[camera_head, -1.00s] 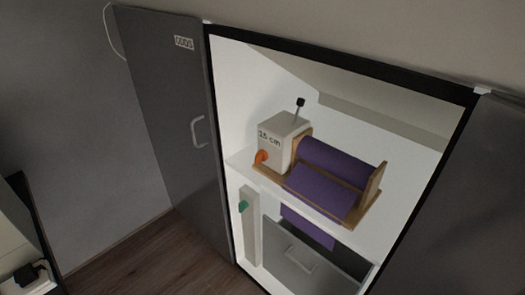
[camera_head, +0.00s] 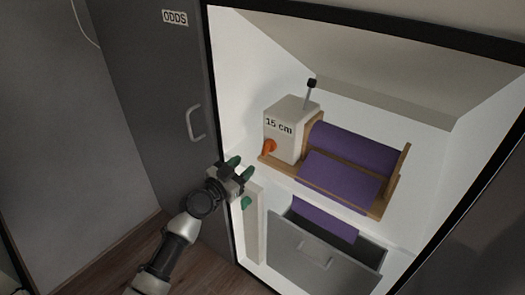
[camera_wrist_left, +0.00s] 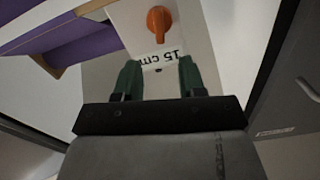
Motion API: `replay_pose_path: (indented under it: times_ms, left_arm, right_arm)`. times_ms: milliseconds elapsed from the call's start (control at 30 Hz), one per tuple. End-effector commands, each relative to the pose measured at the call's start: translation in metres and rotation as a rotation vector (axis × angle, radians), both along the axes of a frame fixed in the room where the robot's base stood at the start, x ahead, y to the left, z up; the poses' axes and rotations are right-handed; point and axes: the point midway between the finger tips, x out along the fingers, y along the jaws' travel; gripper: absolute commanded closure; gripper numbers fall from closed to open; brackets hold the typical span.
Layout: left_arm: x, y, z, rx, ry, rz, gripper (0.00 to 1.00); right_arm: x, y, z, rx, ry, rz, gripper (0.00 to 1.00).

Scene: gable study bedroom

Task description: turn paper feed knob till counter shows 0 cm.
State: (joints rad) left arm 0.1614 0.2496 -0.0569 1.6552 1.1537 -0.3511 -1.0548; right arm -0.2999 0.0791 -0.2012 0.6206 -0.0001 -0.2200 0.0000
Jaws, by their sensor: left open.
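The paper feeder stands on a white shelf inside the open cupboard. Its pale counter box (camera_head: 288,126) reads "15 cm". The orange feed knob (camera_head: 269,146) is on the front of the box; it also shows in the left wrist view (camera_wrist_left: 159,22), beyond the fingertips. A purple paper roll (camera_head: 355,147) sits on the wooden frame, and purple paper hangs below the shelf. My left gripper (camera_head: 241,167), with green fingertips, is open and empty, to the lower left of the knob and apart from it. My right gripper is not in view.
A dark lever (camera_head: 311,88) rises from the top of the box. The grey door labelled ODDS (camera_head: 130,90) stands open on the left. Below the shelf is an open grey drawer (camera_head: 310,252). A white post (camera_head: 252,225) stands under the shelf's left end.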

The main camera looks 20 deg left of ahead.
Motion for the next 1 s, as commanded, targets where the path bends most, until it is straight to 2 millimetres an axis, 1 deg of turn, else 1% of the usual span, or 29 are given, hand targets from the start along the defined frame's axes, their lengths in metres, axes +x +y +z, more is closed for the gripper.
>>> replay_pose_path:
  times_ms: [100,300,500,633,933,1000]
  left_arm:
    - [0.022,-0.008,0.002,-0.004,-0.001,0.001,0.60]
    - [0.057,-0.021,0.000,-0.005,0.002,0.000,0.60]
    - [0.079,-0.029,-0.001,-0.003,0.002,0.000,0.60]
    - [0.085,-0.031,-0.001,-0.001,0.003,0.000,0.60]
    - [0.086,-0.032,-0.001,-0.001,0.003,0.001,0.60]
    - [0.086,-0.032,-0.001,-0.001,0.003,0.001,0.70]
  right_arm:
    - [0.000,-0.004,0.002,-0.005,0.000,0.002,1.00]
    - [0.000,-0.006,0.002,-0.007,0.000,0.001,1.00]
    - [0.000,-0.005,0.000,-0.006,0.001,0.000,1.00]
    - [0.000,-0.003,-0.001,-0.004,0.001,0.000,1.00]
    - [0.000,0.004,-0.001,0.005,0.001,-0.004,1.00]
    - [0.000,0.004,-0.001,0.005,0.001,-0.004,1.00]
